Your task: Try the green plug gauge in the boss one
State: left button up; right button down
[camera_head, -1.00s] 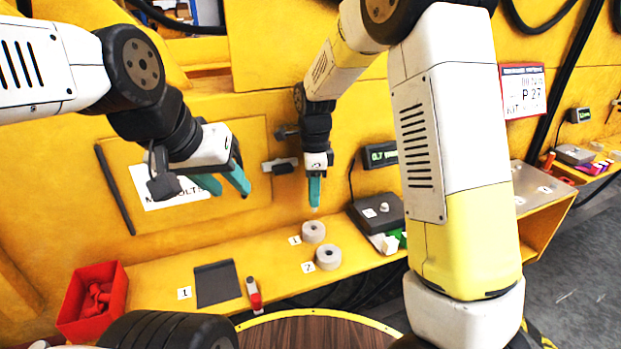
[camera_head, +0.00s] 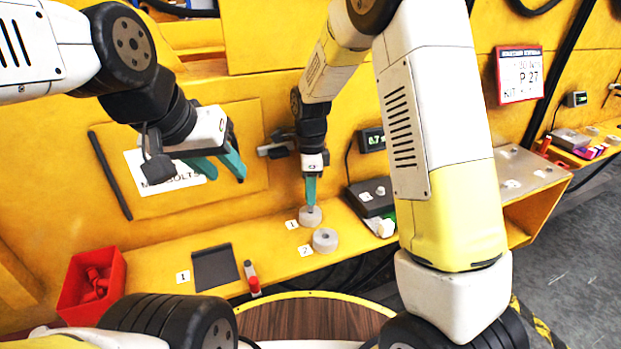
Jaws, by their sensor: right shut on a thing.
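The boss marked 1 (camera_head: 310,217) is a short grey cylinder on the yellow ledge, beside its "1" tag. A second grey boss with a dark bore (camera_head: 325,240) stands nearer, by the "2" tag. My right gripper (camera_head: 311,203) points straight down with its teal fingertips right over boss one. It is shut on the green plug gauge, which the fingers almost wholly hide. Whether the gauge's end is inside the bore cannot be told. My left gripper (camera_head: 220,172) is open and empty, in front of the yellow wall panel, well left of the bosses.
A red bin (camera_head: 92,288) with red parts stands at the left. A dark plate (camera_head: 214,267) and a red-and-grey tool (camera_head: 252,279) lie on the ledge (camera_head: 150,275). A dark device (camera_head: 372,198) with white and green blocks beside it stands right of the bosses.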

jog(key=shift+f, duration=0.4)
dwell(0.5)
dwell(0.7)
jog(key=c, duration=1.1)
grip_release()
jog(key=shift+r, duration=0.1)
notch_tip(320, 180, up, 20)
jog(key=shift+f, duration=0.2)
